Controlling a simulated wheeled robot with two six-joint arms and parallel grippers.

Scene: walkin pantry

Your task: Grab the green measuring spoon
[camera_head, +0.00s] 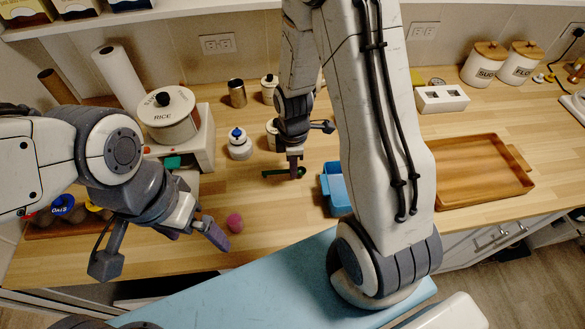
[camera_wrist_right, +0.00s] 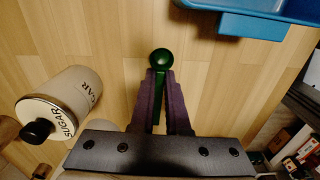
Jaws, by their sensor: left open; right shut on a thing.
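The green measuring spoon (camera_head: 276,173) is low over the wooden counter in the head view, between the white jars and the blue bin. My right gripper (camera_head: 294,176) is shut on it. In the right wrist view, the spoon's round green end (camera_wrist_right: 161,60) sticks out past the fingertips of my right gripper (camera_wrist_right: 160,85), and its green stem runs between the two purple-grey fingers. I cannot tell whether the spoon touches the counter.
A blue bin (camera_head: 335,190) stands just right of the spoon; it also shows in the right wrist view (camera_wrist_right: 250,25). A sugar jar (camera_wrist_right: 62,100) is near the right gripper. A wooden tray (camera_head: 480,170) lies at right. A rice pot (camera_head: 168,115) stands at left.

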